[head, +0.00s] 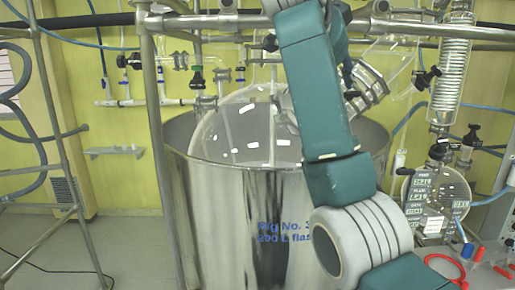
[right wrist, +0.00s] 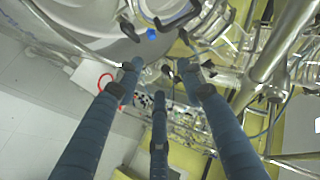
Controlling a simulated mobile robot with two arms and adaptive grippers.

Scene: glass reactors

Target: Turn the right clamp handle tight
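My right arm rises through the middle of the head view and bends at the top edge. Its gripper does not show clearly there. In the right wrist view my right gripper (right wrist: 160,76) has its dark blue fingers spread apart, with nothing visible held between them. Beyond the fingertips are glass and metal fittings and a dark curved part (right wrist: 180,17). In the head view a ribbed metal fitting (head: 368,88) sits just right of my arm, by the glass vessel (head: 240,125). I cannot tell which part is the right clamp handle. My left gripper is not in view.
A large steel vessel (head: 225,215) stands in the middle. Metal rails (head: 215,22) cross above it. Open floor shows at left.

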